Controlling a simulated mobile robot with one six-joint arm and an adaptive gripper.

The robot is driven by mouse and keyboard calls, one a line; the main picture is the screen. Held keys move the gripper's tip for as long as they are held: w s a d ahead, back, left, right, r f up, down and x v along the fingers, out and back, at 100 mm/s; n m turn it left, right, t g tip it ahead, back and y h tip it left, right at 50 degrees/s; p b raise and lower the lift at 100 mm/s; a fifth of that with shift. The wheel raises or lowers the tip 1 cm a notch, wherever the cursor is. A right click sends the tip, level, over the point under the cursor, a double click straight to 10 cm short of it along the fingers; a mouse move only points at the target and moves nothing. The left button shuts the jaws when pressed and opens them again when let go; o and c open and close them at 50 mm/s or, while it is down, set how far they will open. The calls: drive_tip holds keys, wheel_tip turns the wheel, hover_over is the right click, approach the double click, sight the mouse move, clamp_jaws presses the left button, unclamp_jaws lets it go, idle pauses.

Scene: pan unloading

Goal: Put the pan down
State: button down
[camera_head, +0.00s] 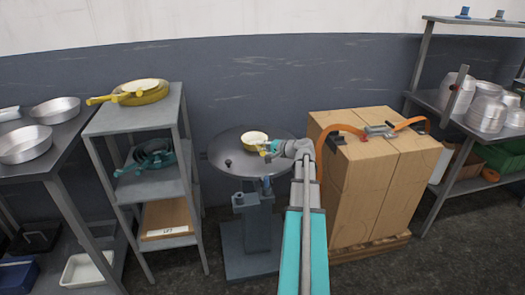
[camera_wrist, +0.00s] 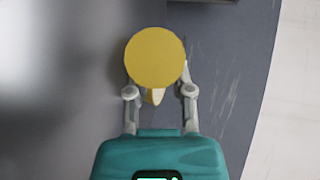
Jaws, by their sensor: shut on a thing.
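A small yellow pan (camera_head: 255,138) with a pale inside is at my gripper (camera_head: 270,150), over or on the round grey table (camera_head: 228,175) in the head view. In the wrist view the yellow pan (camera_wrist: 155,57) shows as a round yellow disc ahead of the fingers, with its pale handle (camera_wrist: 155,96) between them. My gripper (camera_wrist: 158,90) is shut on the pan's handle. I cannot tell whether the pan touches the table top.
A small dark knob (camera_head: 228,162) sits on the round table. A grey shelf (camera_head: 170,105) with yellow and teal pans stands left. Cardboard boxes (camera_head: 355,190) stand close on the right. Metal pans (camera_head: 25,145) lie on the far left table.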

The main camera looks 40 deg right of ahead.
drive_tip(key=shift+f, duration=0.15)
drive_tip(key=shift+c, duration=2.4)
unclamp_jaws()
drive_tip(key=shift+s+r, duration=0.1)
drive_tip(key=shift+r, duration=0.15)
drive_tip(key=p+v, duration=0.3)
drive_tip(key=v, duration=0.8)
drive_tip(key=shift+s, duration=0.4)
drive_tip(key=shift+d, duration=0.1)
